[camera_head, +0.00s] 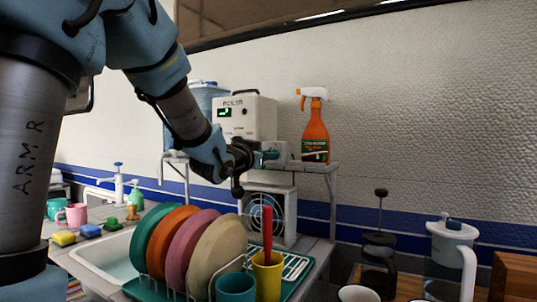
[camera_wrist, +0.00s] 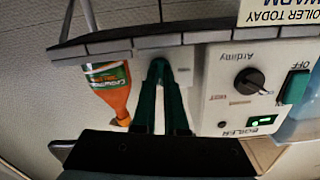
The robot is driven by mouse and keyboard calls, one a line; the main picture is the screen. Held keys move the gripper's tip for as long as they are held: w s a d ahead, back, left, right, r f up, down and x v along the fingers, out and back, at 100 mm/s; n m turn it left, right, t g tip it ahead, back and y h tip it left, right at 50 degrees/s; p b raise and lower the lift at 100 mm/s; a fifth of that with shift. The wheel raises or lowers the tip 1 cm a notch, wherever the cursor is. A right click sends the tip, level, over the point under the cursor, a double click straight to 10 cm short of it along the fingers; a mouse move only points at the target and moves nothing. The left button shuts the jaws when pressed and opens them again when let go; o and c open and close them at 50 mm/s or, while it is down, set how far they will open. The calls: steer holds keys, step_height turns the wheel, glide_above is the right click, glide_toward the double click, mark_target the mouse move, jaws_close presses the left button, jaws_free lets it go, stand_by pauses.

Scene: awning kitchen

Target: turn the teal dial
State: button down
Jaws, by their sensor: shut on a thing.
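The white boiler (camera_head: 245,115) stands on the wall shelf; its front also shows upside down in the wrist view (camera_wrist: 215,90). In the head view my gripper hides the dial.
An orange spray bottle (camera_head: 315,130) stands on the shelf close right of my gripper. The boiler also has a black knob (camera_wrist: 249,80) and a teal OFF switch (camera_wrist: 297,87). A fan (camera_head: 264,214) is below the shelf; a rack of coloured plates (camera_head: 219,250) stands in front.

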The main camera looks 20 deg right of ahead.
steer(key=shift+w+a+n+p, duration=0.1)
steer(key=shift+n+p, duration=2.75)
steer(key=shift+n, duration=4.15)
steer(key=shift+f, duration=0.1)
steer(key=c, duration=1)
jaws_free()
steer(key=shift+o, duration=0.2)
steer(key=shift+a, duration=0.1)
